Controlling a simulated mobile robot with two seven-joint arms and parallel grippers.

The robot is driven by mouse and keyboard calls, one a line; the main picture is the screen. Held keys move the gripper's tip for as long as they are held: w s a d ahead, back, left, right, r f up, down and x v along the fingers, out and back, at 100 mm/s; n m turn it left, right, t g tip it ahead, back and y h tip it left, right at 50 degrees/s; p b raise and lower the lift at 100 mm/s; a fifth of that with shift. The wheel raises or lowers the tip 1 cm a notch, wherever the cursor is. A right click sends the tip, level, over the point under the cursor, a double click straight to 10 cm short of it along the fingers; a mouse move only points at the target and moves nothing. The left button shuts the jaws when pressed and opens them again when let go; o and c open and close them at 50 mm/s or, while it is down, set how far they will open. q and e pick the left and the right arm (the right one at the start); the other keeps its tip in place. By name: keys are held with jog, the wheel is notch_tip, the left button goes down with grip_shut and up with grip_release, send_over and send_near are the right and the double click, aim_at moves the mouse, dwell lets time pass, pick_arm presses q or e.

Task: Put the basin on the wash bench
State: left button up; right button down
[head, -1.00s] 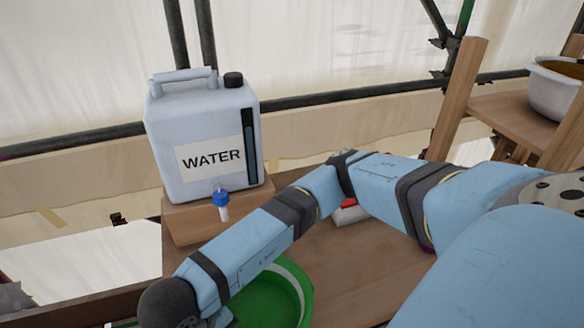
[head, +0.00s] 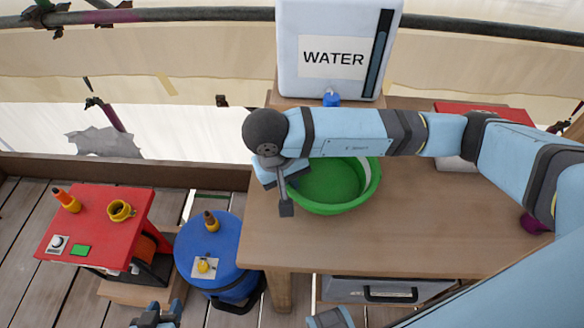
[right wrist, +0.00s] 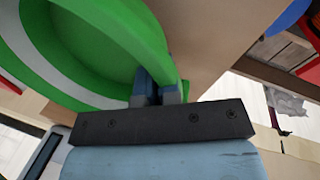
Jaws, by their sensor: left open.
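The green basin (head: 335,187) is over the left part of the wooden wash bench (head: 430,220), its open side up. It appears to rest on the bench top, though contact underneath is hidden. My right arm crosses over its far side. My right gripper (head: 287,195) is at the basin's left rim. In the right wrist view, the fingers (right wrist: 156,90) are close together on the green rim of the basin (right wrist: 90,50), shut on it. My left gripper (head: 155,316) is open and empty at the bottom edge, low and left of the bench.
A white water container (head: 335,45) with a blue tap stands behind the basin. A red-lidded box (head: 485,112) is at the bench's back right. A blue drum (head: 210,245) and a red machine (head: 95,225) stand left of the bench.

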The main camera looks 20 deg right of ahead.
jog(key=w, duration=0.1)
jog(key=w+d, duration=0.1)
jog(key=w, duration=0.1)
jog(key=w+d, duration=0.1)
jog(key=shift+w+f, duration=0.1)
jog(key=shift+w, duration=0.05)
jog(key=shift+a+x, duration=0.2)
jog(key=shift+x, duration=0.6)
jog(key=shift+a+x, duration=0.2)
jog(key=shift+x, duration=0.65)
jog(key=shift+f, duration=0.2)
jog(key=c, duration=1.8)
grip_release()
jog(key=shift+f, duration=0.1)
jog(key=o, duration=0.5)
jog(key=shift+c, duration=0.2)
jog(key=v, duration=1.2)
jog(key=shift+r, duration=0.25)
